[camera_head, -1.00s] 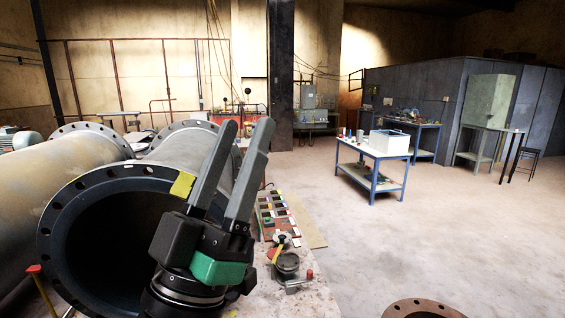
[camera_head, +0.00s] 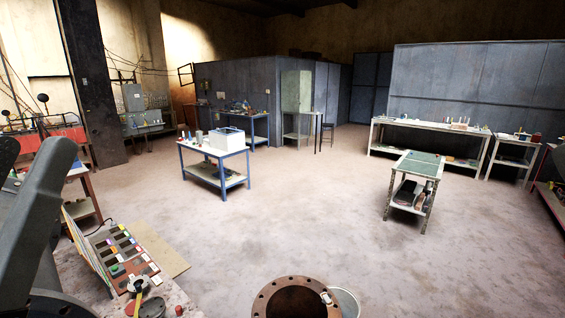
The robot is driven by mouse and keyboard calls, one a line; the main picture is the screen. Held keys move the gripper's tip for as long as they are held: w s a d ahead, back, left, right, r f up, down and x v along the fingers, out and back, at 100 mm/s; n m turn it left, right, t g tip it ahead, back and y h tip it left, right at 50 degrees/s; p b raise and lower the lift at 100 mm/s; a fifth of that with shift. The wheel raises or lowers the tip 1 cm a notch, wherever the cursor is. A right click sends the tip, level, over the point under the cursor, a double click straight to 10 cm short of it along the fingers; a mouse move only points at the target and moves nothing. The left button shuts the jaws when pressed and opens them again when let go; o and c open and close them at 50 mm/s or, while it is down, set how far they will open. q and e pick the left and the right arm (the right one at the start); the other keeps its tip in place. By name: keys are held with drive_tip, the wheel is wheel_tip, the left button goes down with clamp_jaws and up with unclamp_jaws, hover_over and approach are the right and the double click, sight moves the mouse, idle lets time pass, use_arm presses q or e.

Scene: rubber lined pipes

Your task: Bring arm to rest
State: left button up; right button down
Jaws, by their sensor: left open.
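My left gripper (camera_head: 33,148) is at the left edge of the head view, partly cut off. Its two grey fingers point up and stand apart, with nothing between them. It is in front of the near workbench, which carries the colour sample board. My right gripper is not in the view.
A board of colour samples (camera_head: 128,262) lies on the near bench at lower left. A rusty round flange (camera_head: 290,283) is at the bottom edge. A blue-framed table (camera_head: 197,153) and a green-topped table (camera_head: 419,164) stand farther back. Open concrete floor (camera_head: 310,215) lies between.

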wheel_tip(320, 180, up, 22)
drive_tip(key=p, duration=1.7)
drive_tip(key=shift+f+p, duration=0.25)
drive_tip(key=shift+p, duration=0.05)
